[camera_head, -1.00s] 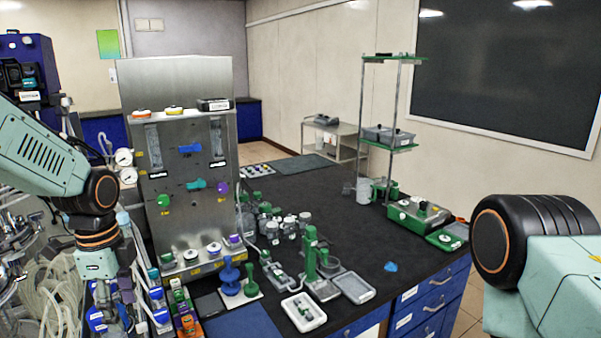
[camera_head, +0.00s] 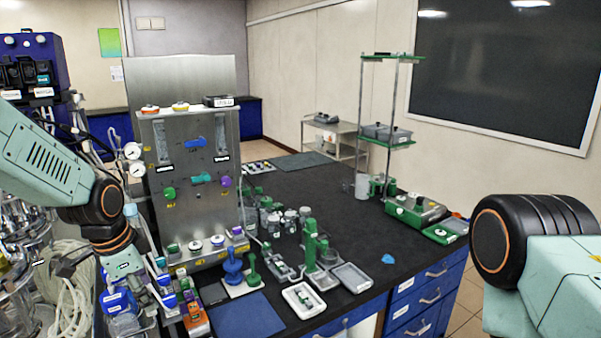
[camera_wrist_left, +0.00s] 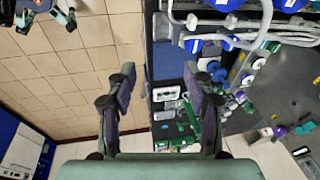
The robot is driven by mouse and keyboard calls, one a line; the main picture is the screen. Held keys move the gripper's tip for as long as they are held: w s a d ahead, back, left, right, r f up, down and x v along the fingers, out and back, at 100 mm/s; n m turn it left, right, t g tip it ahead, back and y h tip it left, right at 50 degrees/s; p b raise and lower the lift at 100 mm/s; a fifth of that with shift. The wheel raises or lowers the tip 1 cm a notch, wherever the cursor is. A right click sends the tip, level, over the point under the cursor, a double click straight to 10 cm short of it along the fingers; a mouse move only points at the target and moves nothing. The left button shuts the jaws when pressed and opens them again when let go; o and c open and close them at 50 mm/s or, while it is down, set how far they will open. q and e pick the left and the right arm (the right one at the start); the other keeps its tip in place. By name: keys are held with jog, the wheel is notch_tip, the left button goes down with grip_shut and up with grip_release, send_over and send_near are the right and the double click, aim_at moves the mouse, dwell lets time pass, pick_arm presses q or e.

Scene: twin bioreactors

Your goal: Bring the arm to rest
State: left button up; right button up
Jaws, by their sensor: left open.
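My left arm (camera_head: 45,165) comes in from the left in the head view and bends down at its dark wrist joint. My left gripper (camera_head: 148,298) hangs low at the left, in front of the crowded near end of the bench, and is partly lost among small items there. In the left wrist view my left gripper (camera_wrist_left: 158,76) is open, its two dark fingers apart. Nothing sits between the fingertips; floor tiles and the bench edge show beyond them. My right arm (camera_head: 535,240) shows at the right edge; its gripper is out of view.
A steel panel (camera_head: 222,125) with coloured knobs stands close to my left arm. Clear tubing (camera_head: 65,285) and glassware lie at the lower left. Small green and blue items crowd the black bench (camera_head: 330,205). A rack (camera_head: 390,115) stands farther right. Tiled floor (camera_wrist_left: 60,85) is open beside the bench.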

pick_arm(q)
jog(key=s+d+f+n+t+b, duration=0.1)
jog(key=s+d+f+n+b, duration=0.2)
jog(key=f, duration=0.6)
jog(key=s+d+f+n+b, duration=0.1)
jog(key=s+f+n+b, duration=0.3)
jog(key=f, duration=0.5)
jog(key=s+d+f+n+t+b, duration=0.1)
jog(key=s+d+f+n+b, duration=0.2)
jog(key=f, duration=0.5)
jog(key=s+f+n+g+b, duration=0.1)
jog(key=s+f+g+b, duration=0.4)
jog(key=s+f+b, duration=1)
jog(key=s+f, duration=0.9)
jog(key=s, duration=0.2)
jog(key=shift+s+d+n+y, duration=0.15)
jog(key=shift+s+n+y, duration=0.15)
jog(key=shift+n, duration=0.1)
jog(key=shift+w, duration=0.1)
